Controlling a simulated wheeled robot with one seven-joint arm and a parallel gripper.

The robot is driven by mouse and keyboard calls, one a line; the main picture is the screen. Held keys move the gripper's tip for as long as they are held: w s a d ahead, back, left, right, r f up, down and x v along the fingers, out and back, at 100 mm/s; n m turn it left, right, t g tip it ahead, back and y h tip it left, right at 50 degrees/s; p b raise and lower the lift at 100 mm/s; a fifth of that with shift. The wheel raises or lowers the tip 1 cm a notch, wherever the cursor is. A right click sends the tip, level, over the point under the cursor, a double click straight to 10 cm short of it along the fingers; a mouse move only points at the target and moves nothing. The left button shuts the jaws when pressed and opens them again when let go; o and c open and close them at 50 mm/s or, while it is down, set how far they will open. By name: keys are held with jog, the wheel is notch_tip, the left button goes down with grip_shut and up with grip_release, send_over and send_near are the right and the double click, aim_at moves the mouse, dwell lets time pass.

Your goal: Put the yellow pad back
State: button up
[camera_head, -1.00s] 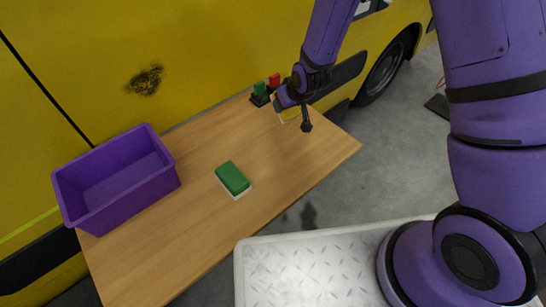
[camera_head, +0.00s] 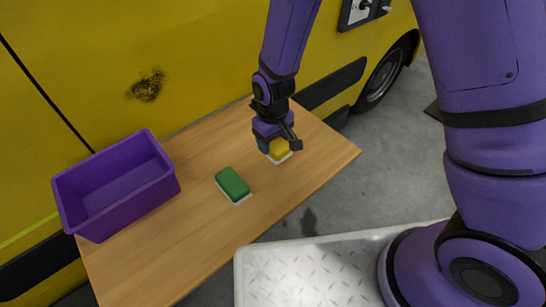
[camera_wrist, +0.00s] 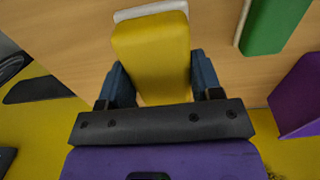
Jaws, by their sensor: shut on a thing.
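The yellow pad (camera_head: 280,149) has a pale white underside and sits in my gripper (camera_head: 281,140) over the right part of the wooden table (camera_head: 222,232). In the wrist view the yellow pad (camera_wrist: 153,55) is between the two blue fingers of my gripper (camera_wrist: 160,82), which are shut on it. Its white layer shows at the far edge. I cannot tell whether it touches the table. The green pad (camera_head: 233,184), also white underneath, lies on the table to the left and nearer; it also shows in the wrist view (camera_wrist: 275,22).
An empty purple bin (camera_head: 118,182) stands at the table's left end. A yellow vehicle (camera_head: 205,60) with a dark smudge (camera_head: 147,85) stands close behind the table. A pale ridged platform (camera_head: 315,270) lies in front. Bare table lies between bin and pads.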

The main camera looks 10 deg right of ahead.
jog(key=shift+f, duration=3.25)
jog(key=shift+f, duration=0.1)
jog(key=o, duration=0.8)
jog(key=shift+o, duration=0.2)
notch_tip(320, 180, up, 12)
